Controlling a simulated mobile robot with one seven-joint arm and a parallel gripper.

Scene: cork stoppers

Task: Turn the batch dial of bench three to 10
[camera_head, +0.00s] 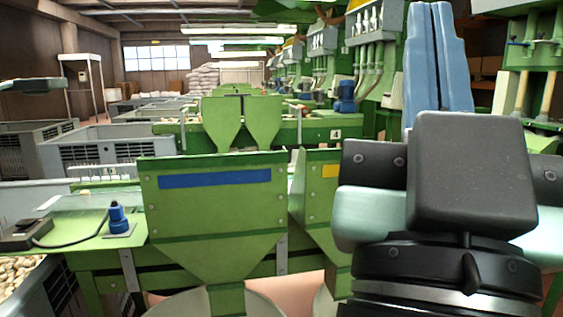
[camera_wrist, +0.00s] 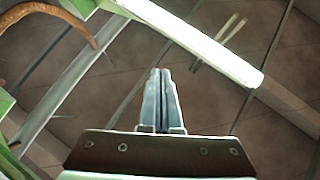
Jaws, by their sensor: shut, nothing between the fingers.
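My gripper (camera_head: 432,10) is raised at the right of the head view, its blue-grey fingers pointing up and together. In the wrist view the gripper (camera_wrist: 160,72) is shut and empty, with the roof and a lamp tube beyond it. A green bench (camera_head: 215,215) with hoppers stands close in front of me; I see no number on it. A sign with a 4 (camera_head: 335,134) is on the bench behind. I cannot make out a batch dial. A small blue fitting (camera_head: 118,218) stands on the near bench's left end, far from my gripper.
A dark box (camera_head: 22,232) with a cable lies on the bench's left end. Grey crates (camera_head: 95,150) line the left side, and one at lower left holds corks (camera_head: 20,275). Green machinery with pipes (camera_head: 370,60) rises behind my arm. The bench fills the space ahead.

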